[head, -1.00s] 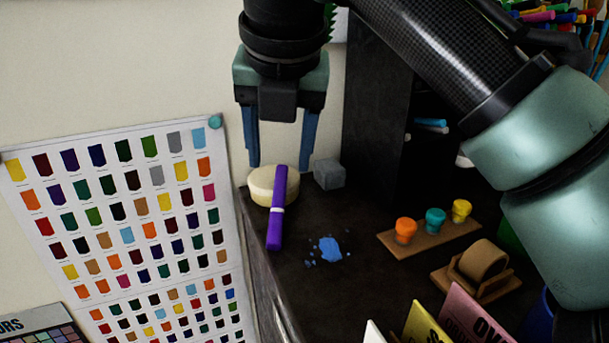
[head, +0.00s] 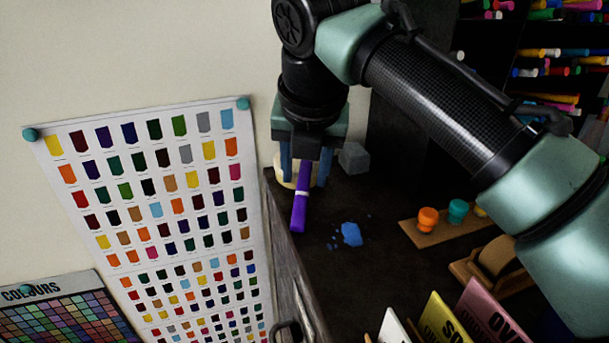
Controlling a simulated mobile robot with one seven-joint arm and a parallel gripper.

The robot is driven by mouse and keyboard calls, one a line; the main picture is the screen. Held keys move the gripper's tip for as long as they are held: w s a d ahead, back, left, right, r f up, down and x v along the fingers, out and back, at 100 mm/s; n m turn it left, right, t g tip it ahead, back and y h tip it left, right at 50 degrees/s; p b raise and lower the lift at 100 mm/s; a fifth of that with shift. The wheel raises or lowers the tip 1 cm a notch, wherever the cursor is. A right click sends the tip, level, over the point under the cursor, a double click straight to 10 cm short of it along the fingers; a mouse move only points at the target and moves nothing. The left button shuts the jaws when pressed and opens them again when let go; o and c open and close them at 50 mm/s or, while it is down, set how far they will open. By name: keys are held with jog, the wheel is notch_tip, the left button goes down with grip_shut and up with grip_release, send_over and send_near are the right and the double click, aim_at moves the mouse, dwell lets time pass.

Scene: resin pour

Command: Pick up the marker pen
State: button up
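The purple marker pen (head: 300,205) has a white band and leans on a pale cream round block (head: 281,166) near the counter's left edge. Its lower end points toward the camera and its upper end is hidden behind my gripper. My gripper (head: 305,180) points down over the block, with one blue finger on each side of the pen's upper part. The fingers are apart, with a gap visible between them and the pen. The fingertips are partly hidden, so contact with the block cannot be told.
A grey cube (head: 354,158) sits just right of my gripper. A blue splatter (head: 351,234) marks the dark counter (head: 330,275). A wooden strip with coloured knobs (head: 428,219) and upright cards (head: 435,325) stand further right. A colour chart (head: 165,225) hangs on the left wall.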

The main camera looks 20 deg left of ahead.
grip_shut()
